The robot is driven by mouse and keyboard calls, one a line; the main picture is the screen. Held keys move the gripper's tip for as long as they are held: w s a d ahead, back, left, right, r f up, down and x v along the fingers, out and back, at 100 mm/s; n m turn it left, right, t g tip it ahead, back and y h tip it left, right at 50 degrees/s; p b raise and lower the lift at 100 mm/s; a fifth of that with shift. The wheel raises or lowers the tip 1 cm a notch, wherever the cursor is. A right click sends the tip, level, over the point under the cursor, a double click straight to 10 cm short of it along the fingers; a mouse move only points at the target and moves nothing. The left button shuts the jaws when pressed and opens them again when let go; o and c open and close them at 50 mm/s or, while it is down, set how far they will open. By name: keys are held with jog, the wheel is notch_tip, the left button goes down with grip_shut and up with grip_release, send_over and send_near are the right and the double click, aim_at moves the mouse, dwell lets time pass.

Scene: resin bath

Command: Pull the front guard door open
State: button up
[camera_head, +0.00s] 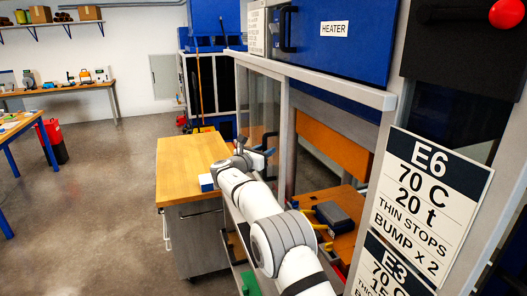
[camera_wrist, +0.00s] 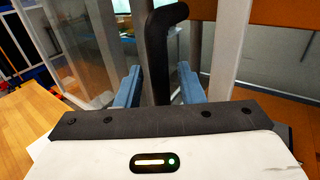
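The front guard door (camera_head: 262,102) is a clear panel in a grey frame, below the blue heater housing. I cannot tell whether it is fully shut. Its black upright bar handle (camera_wrist: 158,55) stands in the middle of the wrist view, with its top bent to the right. The clear panel (camera_wrist: 88,62) fills the left of that view. My gripper (camera_wrist: 160,88) is open. One blue finger is on each side of the handle, with a gap showing on both sides. In the head view my gripper (camera_head: 262,157) is at the door's front, and its fingers are partly hidden.
A wood-topped cabinet (camera_head: 190,153) stands just left of my arm. A dark grey box (camera_head: 339,219) lies on an orange surface to the right. Label boards (camera_head: 426,190) hang at the near right. The floor (camera_head: 105,190) left of the cabinet is clear.

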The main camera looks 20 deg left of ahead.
jog(key=b+v, duration=0.3)
jog(key=v, duration=0.4)
jog(key=shift+s+b, duration=0.3)
jog(key=shift+s, duration=0.05)
jog(key=shift+a, duration=0.1)
